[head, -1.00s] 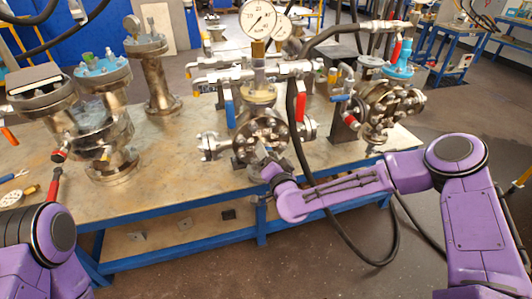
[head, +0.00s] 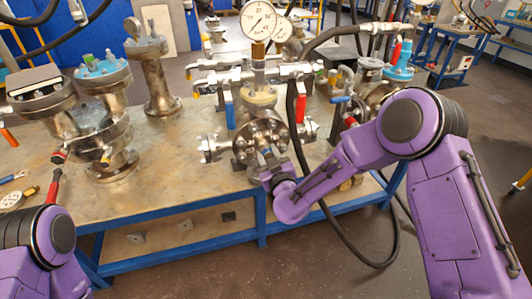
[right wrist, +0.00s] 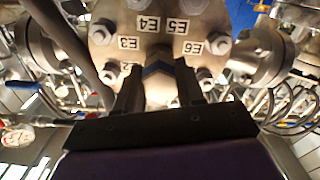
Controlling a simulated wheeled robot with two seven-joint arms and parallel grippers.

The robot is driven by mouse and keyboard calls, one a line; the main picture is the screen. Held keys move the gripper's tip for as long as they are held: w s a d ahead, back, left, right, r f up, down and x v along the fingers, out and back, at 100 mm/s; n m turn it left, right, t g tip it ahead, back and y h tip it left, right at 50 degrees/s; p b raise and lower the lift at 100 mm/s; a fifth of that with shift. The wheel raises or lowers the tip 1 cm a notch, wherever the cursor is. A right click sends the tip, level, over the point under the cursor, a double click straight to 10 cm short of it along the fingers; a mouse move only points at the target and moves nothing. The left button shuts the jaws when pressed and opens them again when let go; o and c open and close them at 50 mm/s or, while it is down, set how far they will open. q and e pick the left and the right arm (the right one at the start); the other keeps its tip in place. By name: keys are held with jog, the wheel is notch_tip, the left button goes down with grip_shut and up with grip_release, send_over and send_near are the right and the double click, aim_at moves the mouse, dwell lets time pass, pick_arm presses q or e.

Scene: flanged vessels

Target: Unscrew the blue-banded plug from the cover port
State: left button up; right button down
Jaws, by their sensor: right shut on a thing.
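The blue-banded plug (right wrist: 157,70) sits at the port in the middle of the cover (right wrist: 112,45) in the right wrist view. The cover has labels such as E3, E4, E5 and E6 beside its bolts. My right gripper (right wrist: 160,84) is shut on the plug, one dark finger on each side. How far the plug is out of the port cannot be told. My left gripper is not in view.
A black hose (head: 297,150) hangs close beside my right wrist. A pressure gauge (head: 258,20) stands above the vessel. Other flanged vessels (head: 105,110) stand at the left on the metal table (head: 170,165).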

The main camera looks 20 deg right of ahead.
jog(key=n, duration=0.5)
jog(key=shift+r, duration=0.15)
jog(key=shift+n, duration=0.6)
jog(key=c, duration=0.6)
grip_release()
jog(key=shift+d, duration=0.1)
jog(key=shift+s, duration=0.1)
